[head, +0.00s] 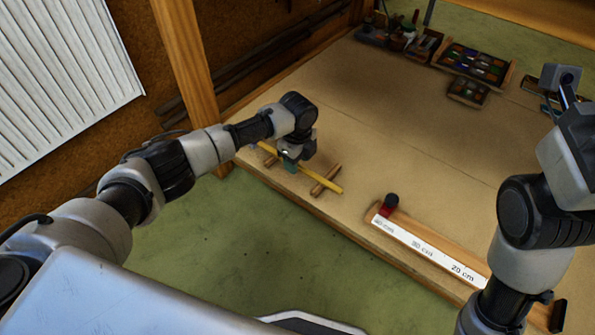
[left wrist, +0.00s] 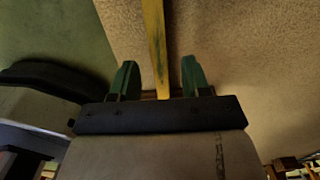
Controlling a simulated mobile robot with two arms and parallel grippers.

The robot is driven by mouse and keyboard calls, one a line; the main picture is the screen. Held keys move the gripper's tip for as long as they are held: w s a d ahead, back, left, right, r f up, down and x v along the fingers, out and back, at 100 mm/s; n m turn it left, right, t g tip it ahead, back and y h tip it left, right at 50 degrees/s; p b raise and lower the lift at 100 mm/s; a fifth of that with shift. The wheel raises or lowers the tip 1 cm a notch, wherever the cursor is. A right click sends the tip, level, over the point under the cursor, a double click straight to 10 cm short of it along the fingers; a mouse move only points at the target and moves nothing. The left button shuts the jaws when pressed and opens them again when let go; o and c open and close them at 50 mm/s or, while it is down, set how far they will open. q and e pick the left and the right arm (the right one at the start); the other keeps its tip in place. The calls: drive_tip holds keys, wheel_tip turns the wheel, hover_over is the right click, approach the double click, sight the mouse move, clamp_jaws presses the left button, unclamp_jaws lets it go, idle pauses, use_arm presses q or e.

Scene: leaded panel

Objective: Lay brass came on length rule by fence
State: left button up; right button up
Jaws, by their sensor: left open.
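The brass came, a long thin yellow strip (head: 325,182), lies across small wooden supports (head: 327,179) near the left front edge of the bench. My left gripper (head: 289,163) is over it, with green fingers pointing down. In the left wrist view the open fingers (left wrist: 158,70) stand on either side of the came (left wrist: 155,35), with a gap visible on both sides. The length rule (head: 428,249) is a white strip with centimetre marks at the bench's front edge. A wooden fence (head: 440,238) runs along its back side. My right gripper's fingers do not show.
A red stop with a black knob (head: 389,204) stands at the rule's left end. Trays of coloured pieces (head: 474,66) and a tool rack (head: 405,38) stand at the back. The middle of the bench (head: 400,130) is clear.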

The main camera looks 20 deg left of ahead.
use_arm(q)
drive_tip(key=shift+f, duration=0.4)
drive_tip(key=shift+r, duration=0.1)
clamp_jaws()
